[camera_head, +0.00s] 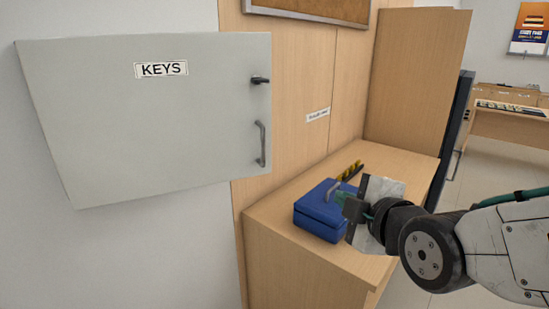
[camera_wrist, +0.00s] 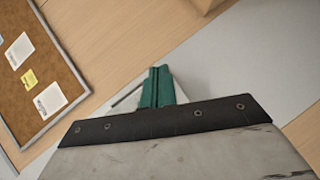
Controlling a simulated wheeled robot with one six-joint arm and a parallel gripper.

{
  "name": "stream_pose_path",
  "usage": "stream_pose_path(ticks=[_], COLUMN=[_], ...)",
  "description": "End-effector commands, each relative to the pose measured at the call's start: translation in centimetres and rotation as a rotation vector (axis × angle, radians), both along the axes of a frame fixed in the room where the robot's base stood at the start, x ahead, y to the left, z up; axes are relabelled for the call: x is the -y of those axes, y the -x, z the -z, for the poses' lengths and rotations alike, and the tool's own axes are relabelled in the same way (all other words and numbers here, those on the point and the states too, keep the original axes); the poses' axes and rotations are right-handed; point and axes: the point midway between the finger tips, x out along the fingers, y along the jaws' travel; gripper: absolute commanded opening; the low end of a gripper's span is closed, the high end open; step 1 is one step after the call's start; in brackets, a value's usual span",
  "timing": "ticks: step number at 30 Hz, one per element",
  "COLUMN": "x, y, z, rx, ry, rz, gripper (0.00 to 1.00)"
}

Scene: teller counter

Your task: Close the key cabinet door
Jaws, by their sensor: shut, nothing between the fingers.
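The key cabinet door (camera_head: 150,110) is a flat pale grey panel with a "KEYS" label (camera_head: 161,69), on the left in the head view. Its right edge shows in front of the wood panelling; I cannot tell how far it stands from its frame. A dark latch (camera_head: 260,80) and a grey bar handle (camera_head: 260,144) sit near that edge. The cabinet's inside is hidden. My gripper (camera_head: 338,197) is to the right of the handle and lower in the picture, apart from the door. Its green fingers, also in the wrist view (camera_wrist: 157,84), are shut and empty.
A blue box (camera_head: 318,212) with a grey handle lies on the wooden counter (camera_head: 275,222), behind or below my gripper in the picture. A yellow-black striped object (camera_head: 350,171) lies beside it. A corkboard (camera_wrist: 35,75) hangs on the wall. A tall wooden panel (camera_head: 412,80) stands behind.

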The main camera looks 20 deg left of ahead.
Motion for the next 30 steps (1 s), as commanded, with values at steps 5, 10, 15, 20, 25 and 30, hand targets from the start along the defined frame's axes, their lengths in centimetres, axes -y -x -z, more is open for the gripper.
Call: stream_pose_path(ticks=[5,10,15,20,25,30], x=[-5.6,-7.4,-8.5,-10.6,-13.0,-15.0], y=[1.6,2.4,1.2,-1.2,-4.1,-6.4], z=[-1.5,-2.4,-2.5,-2.4,-2.5,-2.5], rx=[0.307,0.439,0.454,0.453,0.452,0.452], ry=[0.063,0.086,0.089,0.090,0.089,0.088], rz=[-0.127,-0.155,-0.156,-0.156,-0.155,-0.155], gripper=[0.00,0.00,0.00,0.00,0.00,0.00])
